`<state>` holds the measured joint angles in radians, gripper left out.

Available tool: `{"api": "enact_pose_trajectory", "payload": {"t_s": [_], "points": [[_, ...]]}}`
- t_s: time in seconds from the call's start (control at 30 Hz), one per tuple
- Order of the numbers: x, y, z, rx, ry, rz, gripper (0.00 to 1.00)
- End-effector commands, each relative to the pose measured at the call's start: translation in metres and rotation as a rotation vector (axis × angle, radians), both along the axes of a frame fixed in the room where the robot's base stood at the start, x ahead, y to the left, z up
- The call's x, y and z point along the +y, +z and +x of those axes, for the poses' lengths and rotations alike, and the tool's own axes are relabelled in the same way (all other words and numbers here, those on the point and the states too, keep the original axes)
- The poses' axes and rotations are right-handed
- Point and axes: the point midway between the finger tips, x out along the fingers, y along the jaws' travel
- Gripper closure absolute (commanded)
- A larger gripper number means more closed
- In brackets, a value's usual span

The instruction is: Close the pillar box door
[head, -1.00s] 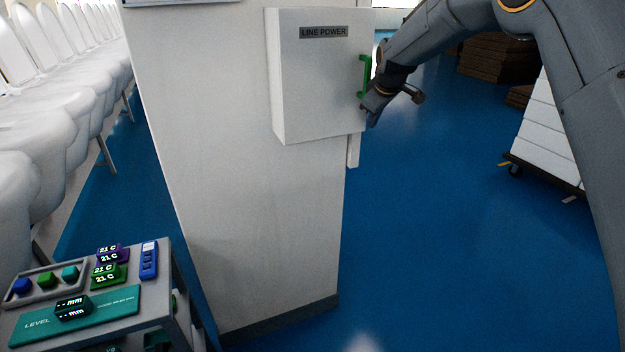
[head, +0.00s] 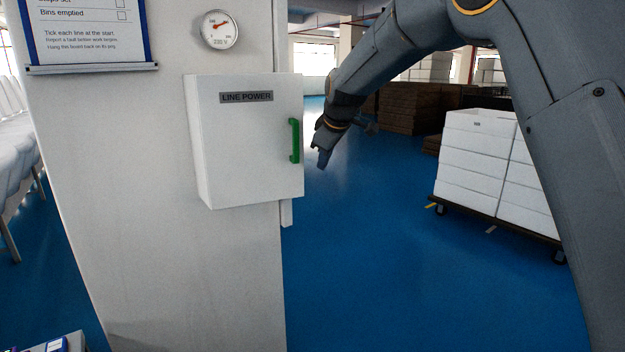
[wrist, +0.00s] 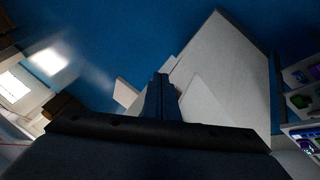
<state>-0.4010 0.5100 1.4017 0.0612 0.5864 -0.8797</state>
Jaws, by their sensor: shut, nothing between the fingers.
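The white pillar box (head: 203,150) is fixed to the pillar. Its door (head: 245,140) carries a "LINE POWER" label (head: 246,97) and a green upright handle (head: 295,141) near the right edge. The door front shows no gap along its left and bottom edges; the right side of the box is hidden, so I cannot tell whether it is fully shut. My gripper (head: 321,160) is shut and empty, just right of the handle, with floor visible between them. In the wrist view my gripper fingers (wrist: 160,95) are together, with pale panels beyond.
The white pillar (head: 190,270) stands behind the box, with a gauge (head: 220,30) and a checklist board (head: 88,35) above. A cart of white boxes (head: 480,165) stands at right, brown stacks (head: 400,107) behind. The blue floor (head: 370,270) between is clear.

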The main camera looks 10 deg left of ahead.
Motion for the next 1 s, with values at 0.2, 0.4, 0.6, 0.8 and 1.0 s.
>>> {"api": "enact_pose_trajectory", "payload": {"t_s": [0.2,0.4,0.6,0.8,1.0], "points": [[-0.014,0.016,0.0,-0.002,-0.004,0.001,1.0],[-0.017,-0.009,0.005,-0.054,-0.065,0.051,1.0],[-0.02,-0.058,0.004,-0.189,-0.186,0.215,1.0],[-0.022,-0.094,-0.023,-0.308,-0.258,0.432,1.0],[-0.027,-0.112,-0.075,-0.385,-0.288,0.693,1.0]]}}
